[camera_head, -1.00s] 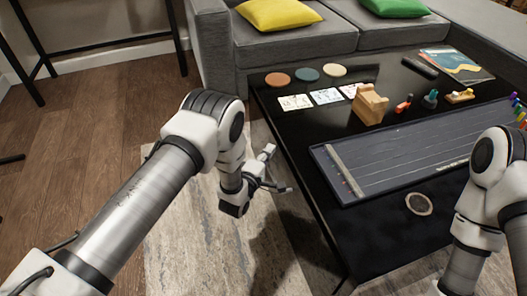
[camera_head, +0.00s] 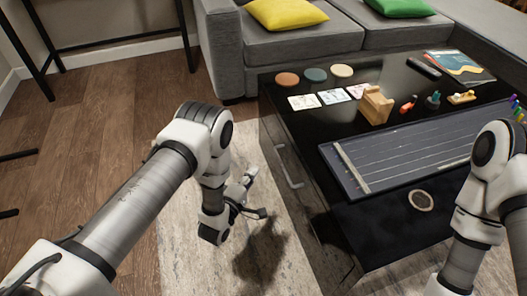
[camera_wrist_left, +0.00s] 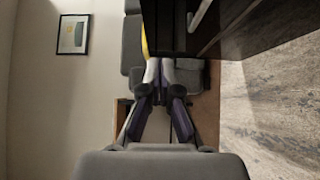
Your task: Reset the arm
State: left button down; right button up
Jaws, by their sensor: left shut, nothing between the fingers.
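My left arm (camera_head: 135,205) reaches in from the left. Its gripper (camera_head: 254,196) hangs over the pale rug, left of the black table and apart from it. In the left wrist view the gripper's fingers (camera_wrist_left: 160,70) are close together with nothing between them. My right arm (camera_head: 485,190) shows at the right edge, in front of the table, and its gripper is out of view.
The black table (camera_head: 345,215) has a drawer handle (camera_head: 289,167) on its side. On top are a dark stringed board (camera_head: 405,150), a wooden block (camera_head: 376,106), cards and round discs. A grey sofa (camera_head: 300,45) stands behind. The rug (camera_head: 185,255) is clear.

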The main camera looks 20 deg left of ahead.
pick_arm(q)
jog(key=s+a+f+m+g+y, duration=0.1)
jog(key=s+a+f+m+g, duration=0.15)
jog(key=s+m+g, duration=0.6)
jog(key=s+a+f+m+g+y, duration=0.1)
jog(key=s+a+f+g, duration=0.15)
jog(key=s, duration=1.05)
jog(key=s+a+f+m+g+y, duration=0.1)
jog(key=s+f+m+g, duration=0.35)
jog(key=s, duration=0.65)
notch_tip(320, 180, up, 36)
jog(key=m+g+p, duration=0.1)
jog(key=g+p, duration=0.1)
jog(key=p, duration=3.2)
jog(key=shift+w+r+p, duration=0.15)
jog(key=shift+r+p, duration=0.1)
jog(key=shift+p, duration=0.15)
pick_arm(e)
notch_tip(320, 180, up, 35)
grip_shut()
